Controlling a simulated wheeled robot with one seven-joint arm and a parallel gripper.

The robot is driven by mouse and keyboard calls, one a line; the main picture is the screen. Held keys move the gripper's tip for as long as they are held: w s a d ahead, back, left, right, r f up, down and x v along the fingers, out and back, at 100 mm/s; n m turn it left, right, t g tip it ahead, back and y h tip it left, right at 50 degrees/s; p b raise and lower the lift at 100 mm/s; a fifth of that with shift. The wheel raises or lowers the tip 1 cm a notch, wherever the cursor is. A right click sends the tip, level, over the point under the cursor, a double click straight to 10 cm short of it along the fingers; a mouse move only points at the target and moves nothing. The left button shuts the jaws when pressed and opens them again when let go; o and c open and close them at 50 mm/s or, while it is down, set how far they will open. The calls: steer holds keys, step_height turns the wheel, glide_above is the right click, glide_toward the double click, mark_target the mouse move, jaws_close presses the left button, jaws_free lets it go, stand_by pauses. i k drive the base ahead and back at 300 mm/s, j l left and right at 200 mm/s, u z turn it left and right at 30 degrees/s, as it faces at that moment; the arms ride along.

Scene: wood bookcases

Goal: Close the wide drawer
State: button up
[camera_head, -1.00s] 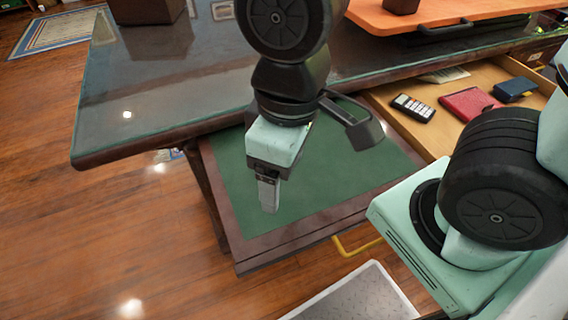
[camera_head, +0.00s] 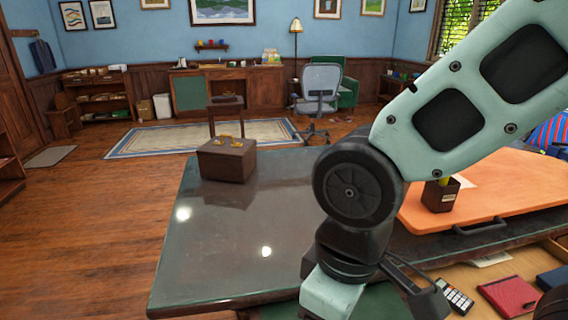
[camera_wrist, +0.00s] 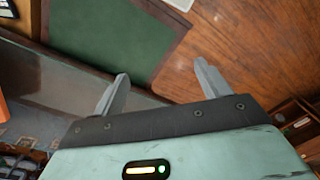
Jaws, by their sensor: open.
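A pulled-out drawer with a green-lined bottom (camera_wrist: 110,30) and a dark brown rim fills the upper left of the wrist view; it appears to be the wide drawer. In the head view only a strip of its green lining (camera_head: 385,303) shows at the bottom edge, and its front is out of frame. My gripper (camera_wrist: 162,70) is open and empty, its two fingers spread apart beside the drawer's rim in the wrist view. I cannot tell whether a finger touches the rim. In the head view its fingertips are cut off below.
The glass-topped desk (camera_head: 235,240) carries a brown box (camera_head: 227,160) and an orange board (camera_head: 500,215) with a pen cup (camera_head: 440,196). At lower right, an open wooden drawer holds a calculator (camera_head: 455,296) and red notebook (camera_head: 510,297). Wood floor lies open to the left.

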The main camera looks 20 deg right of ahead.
mark_target(530, 260)
steer(key=z, duration=0.85)
steer(key=k+j+z, duration=0.1)
steer(key=z, duration=0.35)
steer(key=k+j+z, duration=0.15)
steer(key=z, duration=0.3)
steer(key=k+j+z, duration=0.1)
steer(key=z, duration=0.35)
